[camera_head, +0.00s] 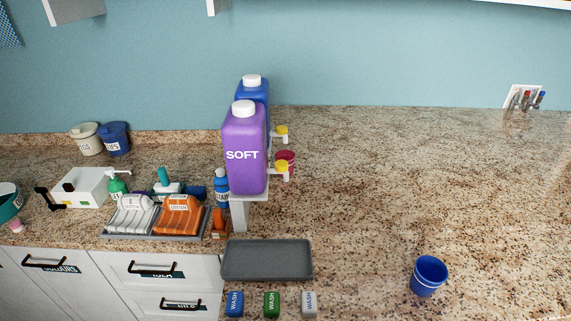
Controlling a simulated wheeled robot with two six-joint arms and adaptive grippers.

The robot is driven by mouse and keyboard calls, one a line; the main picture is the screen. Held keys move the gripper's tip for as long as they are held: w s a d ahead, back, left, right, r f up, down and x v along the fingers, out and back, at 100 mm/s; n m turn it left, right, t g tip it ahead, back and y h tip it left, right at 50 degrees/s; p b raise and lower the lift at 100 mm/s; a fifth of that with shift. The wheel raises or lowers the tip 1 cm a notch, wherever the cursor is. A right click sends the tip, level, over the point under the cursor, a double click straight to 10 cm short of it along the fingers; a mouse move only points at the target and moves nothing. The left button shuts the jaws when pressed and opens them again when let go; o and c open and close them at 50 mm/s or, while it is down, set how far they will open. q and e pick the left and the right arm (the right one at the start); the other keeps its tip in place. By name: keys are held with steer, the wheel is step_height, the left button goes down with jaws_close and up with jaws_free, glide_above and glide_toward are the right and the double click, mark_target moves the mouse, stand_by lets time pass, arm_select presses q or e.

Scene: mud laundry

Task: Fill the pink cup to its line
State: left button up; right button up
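A pink cup (287,157) stands just right of the two detergent jugs. The front yellow tap partly covers it, and its line and contents cannot be seen. A blue cup (429,275) stands alone at the front right. Neither of my grippers is in view.
A dark grey tray (267,260) lies empty in front of the stand. Blue, green and grey WASH blocks line the front edge. Bottles, a white box (82,188) and a rack (155,237) of folded cloths crowd the left. The right counter is mostly clear.

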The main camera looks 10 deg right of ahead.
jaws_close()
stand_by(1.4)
